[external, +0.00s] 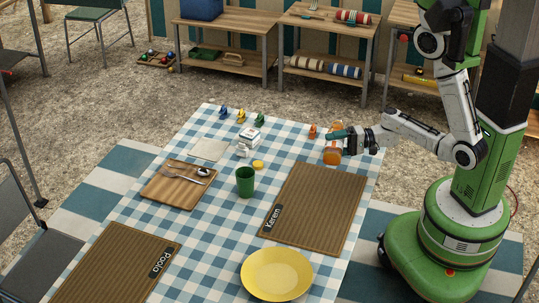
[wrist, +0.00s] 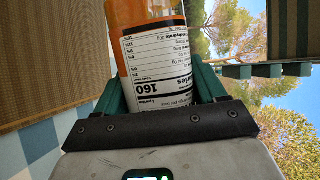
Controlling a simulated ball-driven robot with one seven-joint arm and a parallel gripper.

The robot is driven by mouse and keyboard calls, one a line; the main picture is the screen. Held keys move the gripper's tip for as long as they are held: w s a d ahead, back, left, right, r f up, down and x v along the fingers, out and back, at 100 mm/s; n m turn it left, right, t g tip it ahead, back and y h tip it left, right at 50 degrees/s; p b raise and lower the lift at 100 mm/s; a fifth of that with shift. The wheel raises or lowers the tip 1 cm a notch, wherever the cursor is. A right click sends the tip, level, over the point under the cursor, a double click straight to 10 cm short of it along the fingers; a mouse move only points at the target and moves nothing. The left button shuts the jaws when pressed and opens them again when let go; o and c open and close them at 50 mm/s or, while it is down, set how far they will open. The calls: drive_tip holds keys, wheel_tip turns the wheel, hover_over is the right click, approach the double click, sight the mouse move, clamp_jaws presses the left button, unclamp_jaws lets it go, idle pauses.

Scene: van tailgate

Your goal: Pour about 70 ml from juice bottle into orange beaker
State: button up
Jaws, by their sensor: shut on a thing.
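My gripper (external: 338,140) is at the far right of the checked tablecloth, shut on the juice bottle (external: 333,157). In the wrist view the bottle (wrist: 150,95) sits between the green fingers, orange with a white nutrition label printed upside down. The picture is rolled, with sky to the right and table to the left, so the bottle looks tipped close to level. Its neck end is hidden by my gripper. More orange shows just behind the fingers in the external view; I cannot tell whether it is bottle or beaker. The orange beaker cannot be made out clearly.
A brown placemat (external: 312,208) lies in front of my gripper. A small orange item (external: 313,131) stands left of the gripper.

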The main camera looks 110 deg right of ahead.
drive_tip(key=shift+d+r+m+t+p, duration=0.1)
drive_tip(key=shift+r+m+t+p, duration=0.25)
drive_tip(key=shift+r+m, duration=0.3)
idle(0.4)
drive_tip(key=shift+d, duration=0.1)
drive_tip(key=shift+s+r, duration=0.15)
drive_tip(key=shift+r, duration=0.05)
idle(1.5)
